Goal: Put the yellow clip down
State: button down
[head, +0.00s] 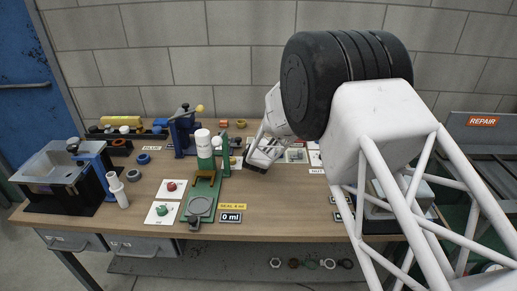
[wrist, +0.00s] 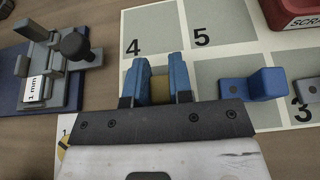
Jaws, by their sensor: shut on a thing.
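My gripper (wrist: 158,68) is shut on the yellow clip (wrist: 159,88), a small dull-yellow piece mostly hidden between the blue fingers. In the wrist view the fingers are over a pale board (wrist: 150,18) with grey numbered cells, in front of the numbers 4 and 5. I cannot tell whether the clip touches the board. In the head view my gripper (head: 258,162) is low over the back middle of the bench, and the clip cannot be made out there.
A blue block (wrist: 266,83) and a grey block (wrist: 308,90) sit right of my fingers. A red scrap bin (wrist: 291,12) is at the upper right. A blue-based device marked 1 mm (wrist: 46,70) stands left.

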jog(key=shift+f, duration=0.15)
jog(key=c, duration=1)
grip_release()
jog(key=shift+s+r, duration=0.15)
jog(key=shift+r, duration=0.05)
jog(key=shift+v, duration=5.9)
jog(key=shift+r, duration=0.1)
